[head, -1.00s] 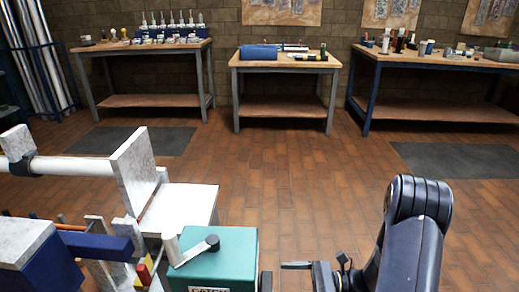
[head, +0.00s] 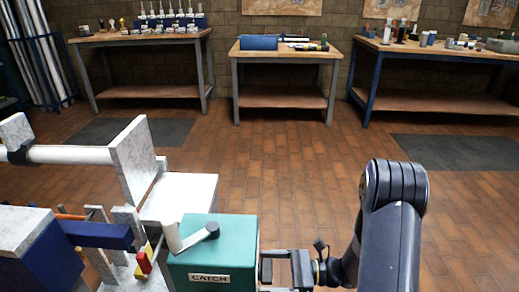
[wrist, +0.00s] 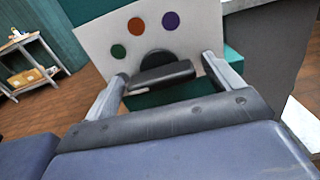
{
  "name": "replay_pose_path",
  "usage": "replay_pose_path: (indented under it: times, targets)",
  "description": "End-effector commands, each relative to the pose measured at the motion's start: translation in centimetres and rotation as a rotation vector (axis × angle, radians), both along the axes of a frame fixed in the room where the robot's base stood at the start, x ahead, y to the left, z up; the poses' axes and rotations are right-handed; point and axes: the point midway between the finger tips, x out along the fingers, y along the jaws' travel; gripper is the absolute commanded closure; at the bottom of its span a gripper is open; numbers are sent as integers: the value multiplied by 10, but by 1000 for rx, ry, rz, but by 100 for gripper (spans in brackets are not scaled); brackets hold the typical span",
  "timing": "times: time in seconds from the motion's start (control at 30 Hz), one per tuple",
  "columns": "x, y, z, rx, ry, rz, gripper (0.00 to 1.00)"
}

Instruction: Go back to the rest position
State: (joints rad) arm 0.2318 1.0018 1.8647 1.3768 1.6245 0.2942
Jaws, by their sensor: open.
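My gripper (head: 264,272) is open at the bottom of the head view, just right of the teal box (head: 225,262) labelled CATCH. A pale lever (head: 186,242) with a black knob stands on top of that box. In the wrist view the two grey fingers of my gripper (wrist: 165,68) are spread apart. A dark bar (wrist: 160,77) shows between them, in front of a pale plate (wrist: 185,50) with green, orange and purple dots. I cannot tell whether the fingers touch the bar.
A pale flange plate (head: 135,160) on a white pipe (head: 75,155) stands at the left, with a blue bar (head: 98,234) below. Three workbenches (head: 285,57) line the back wall. The tiled floor (head: 285,180) between is clear, with dark mats (head: 450,152) on it.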

Motion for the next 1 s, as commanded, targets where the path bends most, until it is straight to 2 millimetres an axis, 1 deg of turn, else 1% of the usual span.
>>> replay_pose_path:
  times: [0.1, 1.0]
  targets:
    - [1, -2, 3, 4, 104, -4, 13]
    - [1, -3, 1, 28, 857, -5, 13]
